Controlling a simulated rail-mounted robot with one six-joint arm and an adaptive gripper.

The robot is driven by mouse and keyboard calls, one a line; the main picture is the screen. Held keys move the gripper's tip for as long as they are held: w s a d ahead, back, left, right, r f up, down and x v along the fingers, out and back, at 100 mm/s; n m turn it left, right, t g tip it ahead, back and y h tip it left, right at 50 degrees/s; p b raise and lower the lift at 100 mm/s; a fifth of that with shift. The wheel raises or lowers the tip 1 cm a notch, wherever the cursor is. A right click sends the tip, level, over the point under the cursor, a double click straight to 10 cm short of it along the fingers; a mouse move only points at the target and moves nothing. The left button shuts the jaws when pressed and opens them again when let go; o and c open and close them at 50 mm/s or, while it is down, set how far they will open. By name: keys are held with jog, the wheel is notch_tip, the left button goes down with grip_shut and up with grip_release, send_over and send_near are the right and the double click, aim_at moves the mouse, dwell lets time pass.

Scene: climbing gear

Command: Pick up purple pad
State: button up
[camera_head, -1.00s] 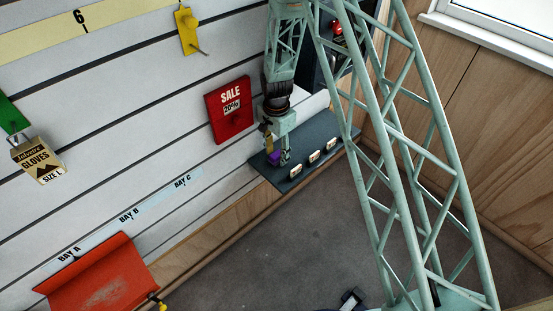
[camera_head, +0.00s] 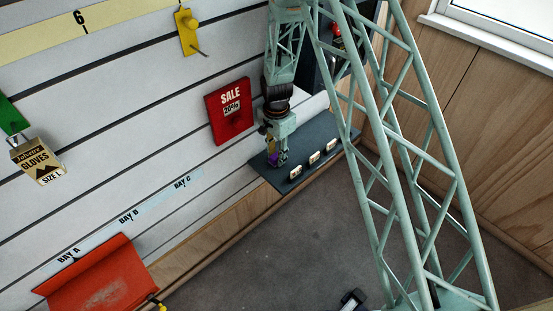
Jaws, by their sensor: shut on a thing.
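The purple pad (camera_head: 272,159) shows as a small purple patch between the fingers of my gripper (camera_head: 277,162). Most of it is hidden by the fingers. My gripper points down over the dark grey shelf (camera_head: 262,167), near its left end, and is shut on the pad. I cannot tell whether the pad touches the shelf.
Several small pale tags (camera_head: 314,158) sit along the shelf's front edge. A red SALE board (camera_head: 229,111) hangs on the slatted wall left of my gripper. A red bin (camera_head: 100,277) is at lower left, a gloves box (camera_head: 38,160) at far left.

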jog(key=shift+r, duration=0.15)
jog(key=shift+c, duration=0.3)
notch_tip(320, 180, up, 28)
jog(key=p, duration=0.5)
dwell(0.4)
dwell(0.4)
jog(key=shift+o, duration=1)
jog(key=shift+c, duration=0.3)
jog(key=shift+s+f, duration=0.1)
jog(key=shift+f, duration=0.15)
